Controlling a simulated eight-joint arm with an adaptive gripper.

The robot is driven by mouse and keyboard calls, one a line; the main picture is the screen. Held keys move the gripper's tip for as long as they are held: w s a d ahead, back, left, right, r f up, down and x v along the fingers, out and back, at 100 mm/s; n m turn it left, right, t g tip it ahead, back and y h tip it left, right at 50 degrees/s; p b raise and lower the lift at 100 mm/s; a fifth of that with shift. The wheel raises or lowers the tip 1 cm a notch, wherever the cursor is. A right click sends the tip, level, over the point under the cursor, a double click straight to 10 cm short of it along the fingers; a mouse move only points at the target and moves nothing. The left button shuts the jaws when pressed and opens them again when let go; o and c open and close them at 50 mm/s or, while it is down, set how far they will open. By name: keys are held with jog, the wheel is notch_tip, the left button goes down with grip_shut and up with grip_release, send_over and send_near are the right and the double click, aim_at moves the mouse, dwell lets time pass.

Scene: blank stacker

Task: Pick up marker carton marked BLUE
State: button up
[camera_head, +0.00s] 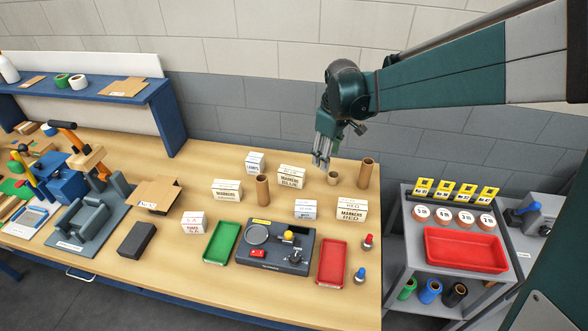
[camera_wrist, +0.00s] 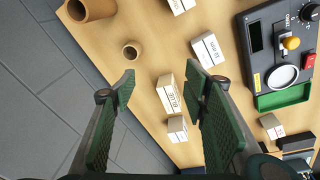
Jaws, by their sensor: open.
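The marker carton marked BLUE (camera_head: 291,177) is a white and tan box standing on the wooden table, towards the back. In the wrist view the BLUE carton (camera_wrist: 169,95) lies between the lines of my two fingers, beyond their tips. My gripper (camera_head: 321,162) is open and empty, above the table's back edge, to the right of the carton and higher than it. In the wrist view my gripper's fingers (camera_wrist: 162,85) are spread wide apart. Nothing is between the pads.
A small cardboard ring (camera_head: 333,178) and a tall tube (camera_head: 366,173) stand right of the carton. A small white carton (camera_head: 255,162) stands close on its left, and a brown tube (camera_head: 263,190) in front. Other cartons, including one marked RED (camera_head: 351,208), stand nearby.

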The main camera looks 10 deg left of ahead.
aim_at(292, 170)
jog(key=w+a+f+n+p, duration=0.1)
jog(key=a+f, duration=0.2)
jog(key=a, duration=0.1)
jog(key=w+a+f+n+g+p, duration=0.1)
jog(key=w+a+f, duration=0.1)
jog(key=a+f, duration=0.1)
jog(key=w+a+f+n+p, duration=0.1)
jog(key=w+a+f+n, duration=0.1)
jog(key=a, duration=0.3)
jog(key=shift+w+a+f+h, duration=0.15)
jog(key=shift+f+h, duration=0.15)
jog(key=shift+f, duration=0.2)
jog(key=shift+a+f+g+p, duration=0.3)
jog(key=shift+a+f+p, duration=0.05)
jog(key=shift+a+f, duration=0.1)
jog(key=shift+f, duration=1.3)
jog(key=shift+w+a+f, duration=0.1)
jog(key=shift+f, duration=1.2)
jog(key=shift+w+a+f, duration=0.1)
jog(key=shift+f, duration=1.2)
jog(key=shift+c, duration=0.7)
